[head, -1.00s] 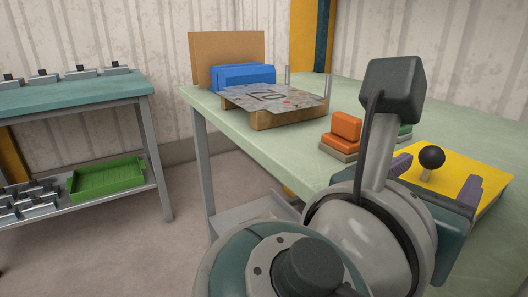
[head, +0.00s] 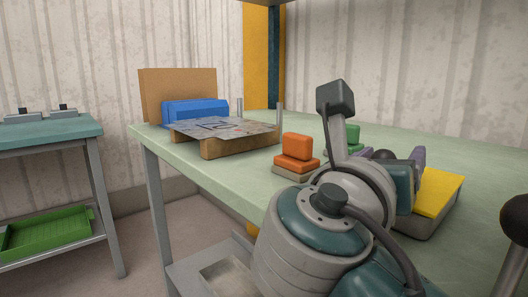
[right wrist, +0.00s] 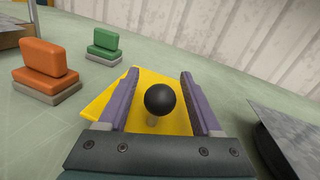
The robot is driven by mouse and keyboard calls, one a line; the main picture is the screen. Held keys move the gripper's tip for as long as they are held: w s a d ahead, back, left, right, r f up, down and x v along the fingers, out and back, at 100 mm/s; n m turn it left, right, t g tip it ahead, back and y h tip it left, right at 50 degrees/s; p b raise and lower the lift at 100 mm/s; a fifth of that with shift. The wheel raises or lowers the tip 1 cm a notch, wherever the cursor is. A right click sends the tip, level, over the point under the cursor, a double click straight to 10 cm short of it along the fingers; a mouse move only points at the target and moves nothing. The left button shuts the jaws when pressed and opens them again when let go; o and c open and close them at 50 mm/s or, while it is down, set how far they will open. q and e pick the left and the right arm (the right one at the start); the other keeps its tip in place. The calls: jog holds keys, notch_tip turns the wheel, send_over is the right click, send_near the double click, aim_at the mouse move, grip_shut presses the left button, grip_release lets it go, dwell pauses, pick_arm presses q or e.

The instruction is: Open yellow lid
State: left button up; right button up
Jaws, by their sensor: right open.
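The yellow lid (head: 440,192) lies on a grey box on the green table, at the right of the head view. In the right wrist view the yellow lid (right wrist: 175,118) lies under my right gripper (right wrist: 160,76). A black ball knob (right wrist: 160,99) on a short stem stands up from the lid. The purple fingers of the gripper are open, one on each side of the knob, with gaps on both sides. In the head view my right arm hides part of the lid, and the knob (head: 383,155) shows just above my wrist. My left gripper is not in view.
An orange block (head: 297,147) and a green block (head: 352,138) stand on grey bases beyond the lid. A metal sheet (head: 220,127) lies on wooden supports by a blue block (head: 195,110). A dark slab (right wrist: 290,130) is at the right of the wrist view.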

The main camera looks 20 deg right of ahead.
jog(key=shift+c, duration=0.3)
grip_shut()
dwell(0.3)
dwell(0.8)
